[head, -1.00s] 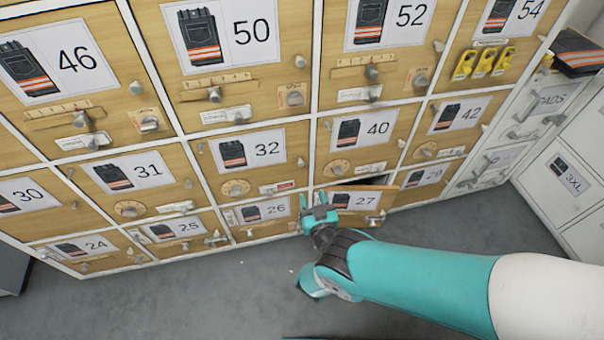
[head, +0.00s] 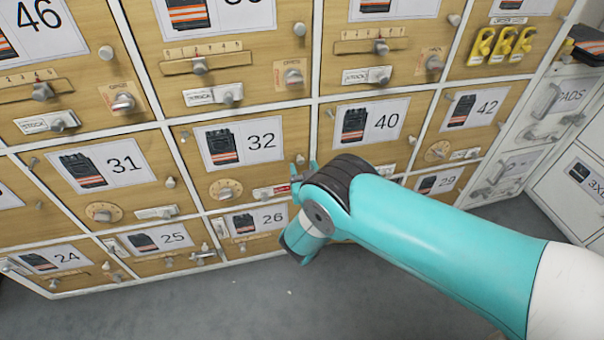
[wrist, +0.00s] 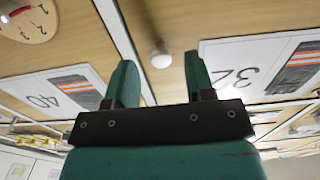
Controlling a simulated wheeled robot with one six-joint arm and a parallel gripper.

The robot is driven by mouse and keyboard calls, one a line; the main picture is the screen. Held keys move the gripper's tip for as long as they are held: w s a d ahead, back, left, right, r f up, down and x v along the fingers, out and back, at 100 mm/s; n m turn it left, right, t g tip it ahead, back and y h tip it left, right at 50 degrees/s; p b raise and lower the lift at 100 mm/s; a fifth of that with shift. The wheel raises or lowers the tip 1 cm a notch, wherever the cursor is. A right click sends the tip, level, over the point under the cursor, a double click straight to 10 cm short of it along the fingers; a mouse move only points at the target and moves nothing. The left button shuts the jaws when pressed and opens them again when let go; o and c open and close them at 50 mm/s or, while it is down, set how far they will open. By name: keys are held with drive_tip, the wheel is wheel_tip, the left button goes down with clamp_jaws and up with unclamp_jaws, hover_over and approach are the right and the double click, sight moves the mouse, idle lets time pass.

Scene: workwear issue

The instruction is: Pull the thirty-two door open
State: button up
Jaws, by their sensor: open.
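The thirty-two door (head: 215,175) is a wooden locker door with a card of a dark garment with orange stripes and the number 32. It looks shut. My gripper (head: 304,172) is at that knob, partly hidden behind my own wrist. In the wrist view, which is upside down, the knob (wrist: 161,57) shows between the two open teal fingers (wrist: 160,75). I cannot tell whether the fingertips reach around it.
Door 40 (head: 345,150) is just right of the knob, door 31 (head: 155,190) to the left and door 26 (head: 245,245) below. Doors with protruding knobs and sliders are above. My arm covers door 27. Grey floor (head: 200,310) is clear in front.

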drive_tip(key=shift+x, duration=0.8)
drive_tip(key=shift+r, duration=0.15)
drive_tip(key=shift+c, duration=0.5)
clamp_jaws()
drive_tip(key=shift+a, duration=0.15)
